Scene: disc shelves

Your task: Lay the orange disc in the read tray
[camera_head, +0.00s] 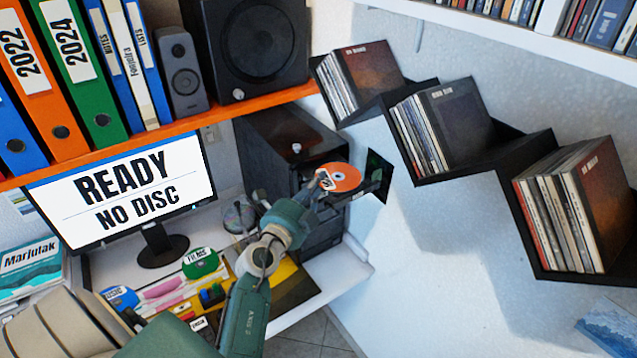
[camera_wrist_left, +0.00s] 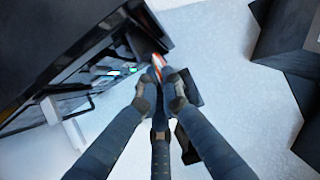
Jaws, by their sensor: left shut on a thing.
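The orange disc (camera_head: 343,177) is at the front of the black computer tower (camera_head: 275,140), near the dark read tray (camera_head: 370,187). My left gripper (camera_head: 324,183) is shut on the disc's left edge in the head view. In the left wrist view the disc (camera_wrist_left: 160,62) shows as a thin orange and white sliver beyond the closed fingertips (camera_wrist_left: 158,82). The disc overlaps the tray in the head view; I cannot tell whether they touch. My right gripper is not in view.
The monitor (camera_head: 130,190) reads "READY NO DISC". Black stepped shelves (camera_head: 465,170) with disc cases hang on the right wall. An orange shelf (camera_head: 160,134) with binders and speakers runs above the desk. Desk items lie around my left arm.

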